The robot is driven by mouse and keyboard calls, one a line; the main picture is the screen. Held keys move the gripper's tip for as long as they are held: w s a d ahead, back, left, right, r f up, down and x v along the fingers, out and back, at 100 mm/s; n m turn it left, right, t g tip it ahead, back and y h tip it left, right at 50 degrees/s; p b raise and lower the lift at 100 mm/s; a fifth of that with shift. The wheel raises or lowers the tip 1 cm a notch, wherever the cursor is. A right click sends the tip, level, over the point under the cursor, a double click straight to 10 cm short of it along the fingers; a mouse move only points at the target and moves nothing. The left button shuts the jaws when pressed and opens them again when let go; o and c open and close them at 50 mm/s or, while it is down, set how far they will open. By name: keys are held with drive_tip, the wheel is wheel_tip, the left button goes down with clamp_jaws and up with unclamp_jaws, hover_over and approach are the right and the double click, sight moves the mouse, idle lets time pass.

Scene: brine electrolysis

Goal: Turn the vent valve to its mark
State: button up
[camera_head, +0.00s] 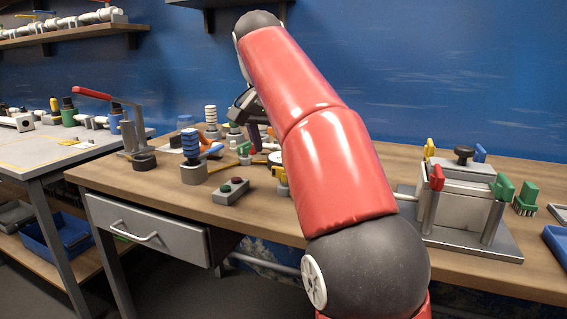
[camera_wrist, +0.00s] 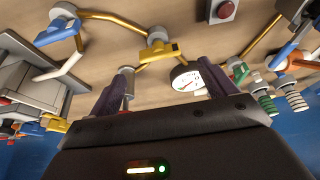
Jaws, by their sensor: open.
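In the wrist view, several valves with coloured handles sit along brass pipes: a blue-handled valve (camera_wrist: 58,30), a yellow-handled valve (camera_wrist: 162,49) and a green-handled valve (camera_wrist: 240,72). I cannot tell which one is the vent valve, and no mark can be made out. My gripper (camera_wrist: 165,88) is open and empty, its two dark fingers apart. A white round gauge (camera_wrist: 188,78) shows between the fingers, with the yellow-handled valve just beyond them. In the head view, my gripper (camera_head: 254,132) is over the bench, partly hidden by my red arm, which also covers part of the pipework.
In the head view, a button box (camera_head: 231,190) stands at the bench front. A clamp with a red lever (camera_head: 125,122) is at left. A grey cell with coloured clips (camera_head: 455,190) stands at right.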

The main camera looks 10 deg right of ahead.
drive_tip(key=x, duration=0.6)
drive_tip(key=shift+d, duration=0.1)
drive_tip(key=c, duration=1)
